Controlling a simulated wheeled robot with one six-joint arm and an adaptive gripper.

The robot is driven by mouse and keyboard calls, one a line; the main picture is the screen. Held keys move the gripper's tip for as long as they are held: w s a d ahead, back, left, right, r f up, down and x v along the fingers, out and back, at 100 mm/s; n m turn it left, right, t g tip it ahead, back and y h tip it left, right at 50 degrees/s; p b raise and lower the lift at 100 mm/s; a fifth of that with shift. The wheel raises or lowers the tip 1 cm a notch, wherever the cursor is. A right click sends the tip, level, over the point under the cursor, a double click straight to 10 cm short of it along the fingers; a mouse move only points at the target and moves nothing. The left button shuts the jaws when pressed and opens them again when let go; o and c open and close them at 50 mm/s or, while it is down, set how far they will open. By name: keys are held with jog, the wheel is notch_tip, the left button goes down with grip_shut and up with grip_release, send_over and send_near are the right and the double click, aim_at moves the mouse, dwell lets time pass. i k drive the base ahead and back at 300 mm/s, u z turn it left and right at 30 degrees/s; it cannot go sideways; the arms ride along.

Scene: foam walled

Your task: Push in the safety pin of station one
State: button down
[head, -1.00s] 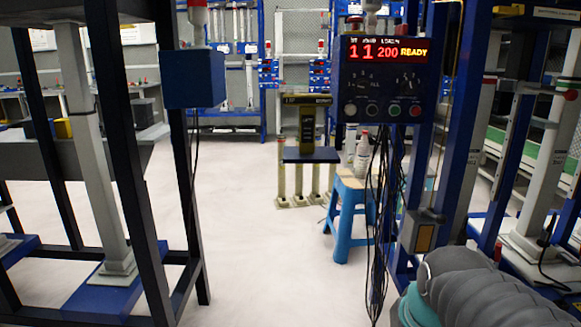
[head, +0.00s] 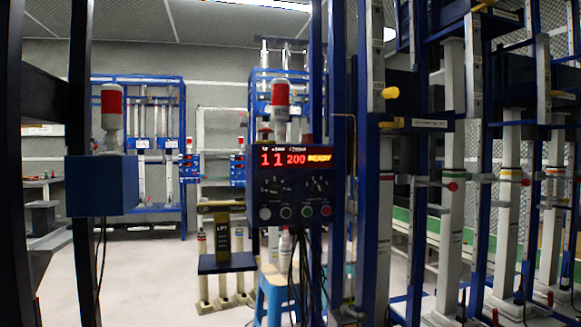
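A yellow round-headed knob (head: 390,92), perhaps a safety pin, sticks out of the side of a grey and blue column in the middle right. A yellow piece (head: 391,123) sits just below it on a blue bracket. Whether the knob is pushed in is not clear. A control box (head: 292,183) with red digits "11 200" and a row of buttons hangs left of that column. I cannot read which station is number one. My gripper is not in view.
Blue posts and white columns (head: 452,170) stand close together on the right. A blue stool (head: 274,293) stands below the control box, with hanging black cables beside it. A blue box (head: 101,186) is on a dark frame at left. Pale floor (head: 150,270) is open between them.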

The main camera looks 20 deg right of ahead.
aim_at(453, 186)
jog(key=z, duration=1.3)
